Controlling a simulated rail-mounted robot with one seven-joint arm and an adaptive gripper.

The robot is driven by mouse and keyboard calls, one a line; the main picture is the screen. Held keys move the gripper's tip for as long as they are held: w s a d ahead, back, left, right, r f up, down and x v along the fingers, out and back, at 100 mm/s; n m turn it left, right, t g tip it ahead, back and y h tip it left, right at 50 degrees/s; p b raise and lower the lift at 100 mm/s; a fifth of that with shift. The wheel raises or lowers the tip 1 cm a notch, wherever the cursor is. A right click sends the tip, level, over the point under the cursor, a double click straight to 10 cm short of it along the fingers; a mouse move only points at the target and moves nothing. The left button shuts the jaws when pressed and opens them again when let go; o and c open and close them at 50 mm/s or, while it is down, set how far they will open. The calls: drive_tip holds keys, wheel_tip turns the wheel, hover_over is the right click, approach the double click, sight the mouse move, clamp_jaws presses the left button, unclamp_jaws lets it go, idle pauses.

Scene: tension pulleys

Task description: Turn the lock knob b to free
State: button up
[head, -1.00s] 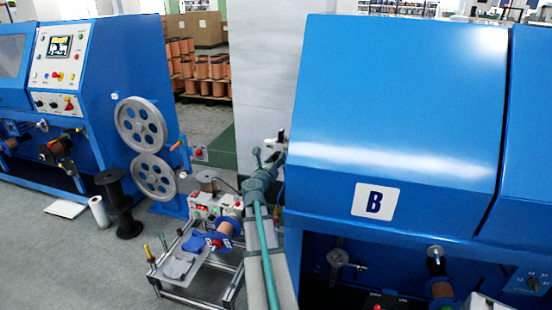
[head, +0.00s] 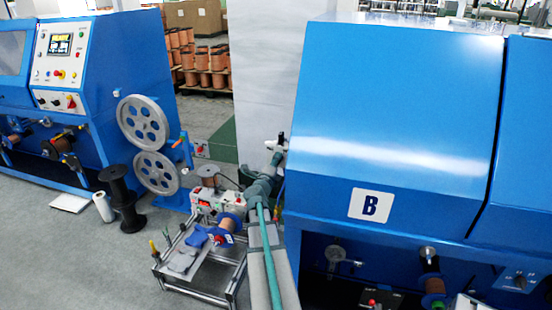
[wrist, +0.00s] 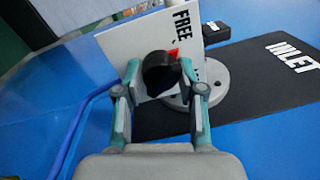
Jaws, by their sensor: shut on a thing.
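The lock knob b (wrist: 160,76) is a round black knob with a small red pointer at its upper right, in the wrist view. It sits in front of a white plate (wrist: 128,42) lettered "FREE", and the red pointer is close to that lettering. The rest of the plate's marking is hidden behind the knob. My gripper (wrist: 160,82) has one finger on each side of the knob and is shut on it. In the head view my arm reaches to the side of the blue machine marked B, where the knob is too small to make out.
A grey round flange (wrist: 213,84) stands right behind the plate, on a black panel lettered "INLET" (wrist: 290,58). A blue cable (wrist: 75,125) runs along the left. The blue machine B (head: 400,110) stands close beside my arm. A low cart (head: 190,262) stands left of it.

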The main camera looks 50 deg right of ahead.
drive_tip(key=n+p, duration=0.2)
drive_tip(key=n, duration=0.2)
drive_tip(key=shift+n, duration=0.4)
drive_tip(key=shift+o, duration=0.2)
drive_tip(key=shift+n+t+p, duration=0.3)
drive_tip(key=shift+t+p, duration=0.1)
drive_tip(key=shift+f, duration=0.1)
drive_tip(key=o, duration=1.1)
drive_tip(key=shift+w+a, duration=0.1)
drive_tip(key=shift+w, duration=0.05)
